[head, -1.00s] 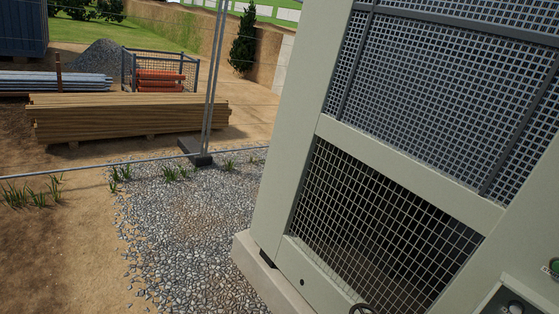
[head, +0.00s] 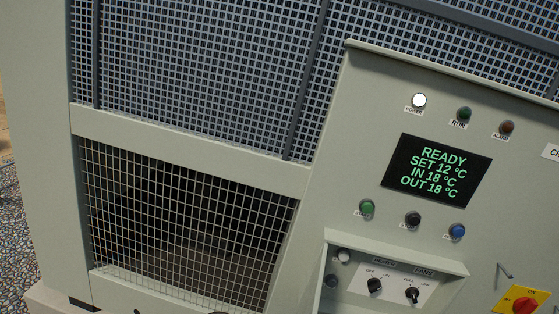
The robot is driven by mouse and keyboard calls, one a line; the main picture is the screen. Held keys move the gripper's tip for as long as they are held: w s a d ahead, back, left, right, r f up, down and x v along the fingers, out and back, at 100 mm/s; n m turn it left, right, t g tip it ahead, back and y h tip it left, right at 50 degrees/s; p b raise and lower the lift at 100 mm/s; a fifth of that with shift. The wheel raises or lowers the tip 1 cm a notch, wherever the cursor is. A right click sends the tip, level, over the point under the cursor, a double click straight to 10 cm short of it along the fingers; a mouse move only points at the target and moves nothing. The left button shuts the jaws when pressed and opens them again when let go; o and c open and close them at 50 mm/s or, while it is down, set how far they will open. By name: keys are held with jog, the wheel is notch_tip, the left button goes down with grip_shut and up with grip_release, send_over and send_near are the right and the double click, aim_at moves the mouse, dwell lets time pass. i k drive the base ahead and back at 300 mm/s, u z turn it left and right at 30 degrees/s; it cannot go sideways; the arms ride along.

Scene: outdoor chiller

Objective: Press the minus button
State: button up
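The chiller's control panel (head: 375,125) is on the right side of the head view, tilted in the picture. Below its display (head: 437,172), which reads READY, SET 12 °C, IN 18 °C, OUT 18 °C, are a green button (head: 367,207), a black button (head: 413,219) and a blue button (head: 456,231). A pale button (head: 344,256) and a dark round one (head: 331,281) sit in a hooded recess below. Their labels are too small or hidden to read, so I cannot tell which is the minus button. My gripper is not in view.
A lit white lamp (head: 419,101), a RUN lamp (head: 464,114) and a red lamp (head: 507,127) are above the display. The recess hood (head: 400,252) juts out over two black knobs. A red-and-yellow switch (head: 523,303) is at bottom right. Mesh grilles fill the left.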

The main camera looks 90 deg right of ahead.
aim_at(331, 282)
jog(key=z, duration=0.95)
jog(key=i, duration=0.1)
jog(key=z, duration=1.9)
jog(key=k, duration=0.55)
jog(key=z, duration=0.2)
jog(key=i, duration=0.55)
jog(key=u, duration=0.1)
